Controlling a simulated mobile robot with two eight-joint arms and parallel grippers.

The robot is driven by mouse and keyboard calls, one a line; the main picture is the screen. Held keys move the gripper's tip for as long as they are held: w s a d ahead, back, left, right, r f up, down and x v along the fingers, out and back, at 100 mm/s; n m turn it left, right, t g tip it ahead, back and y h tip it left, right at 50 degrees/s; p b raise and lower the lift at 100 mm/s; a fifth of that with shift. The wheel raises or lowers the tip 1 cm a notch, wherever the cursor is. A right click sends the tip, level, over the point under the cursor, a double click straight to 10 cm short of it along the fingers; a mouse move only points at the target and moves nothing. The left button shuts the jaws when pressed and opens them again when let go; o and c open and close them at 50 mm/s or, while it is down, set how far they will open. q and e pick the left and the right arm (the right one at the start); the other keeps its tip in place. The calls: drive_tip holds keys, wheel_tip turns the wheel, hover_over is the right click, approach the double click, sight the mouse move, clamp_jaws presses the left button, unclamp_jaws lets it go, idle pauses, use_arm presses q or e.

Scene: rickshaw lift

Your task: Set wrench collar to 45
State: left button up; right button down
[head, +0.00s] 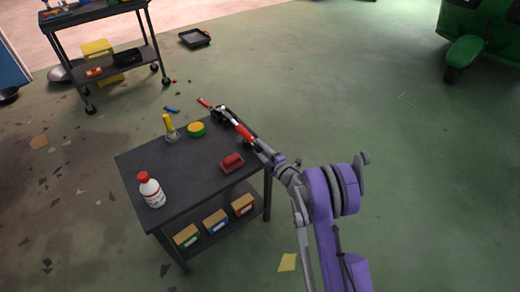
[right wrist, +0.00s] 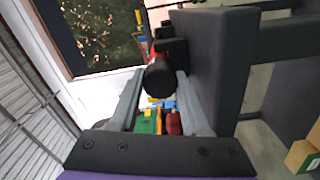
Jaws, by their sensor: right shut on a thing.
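A long tool, which I take to be the wrench, has a red shaft (head: 242,131) and a dark head (head: 223,115) at the far right corner of the dark cart (head: 190,162). My right gripper (head: 264,149) is at its near end. In the right wrist view my gripper's two grey fingers (right wrist: 160,84) are shut around the black round end of the tool (right wrist: 157,90). The tool points away from the gripper. Its collar and any scale marks are too small to read. My left gripper is not in view.
On the cart stand a white bottle with a red cap (head: 151,191), a yellow-handled tool (head: 169,125), a green-yellow round thing (head: 196,129) and a red block (head: 232,162). Boxes (head: 215,221) sit on its lower shelf. Another cart (head: 70,50) and a green vehicle (head: 485,40) stand behind.

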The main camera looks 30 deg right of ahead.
drive_tip(key=shift+c, duration=1.8)
unclamp_jaws()
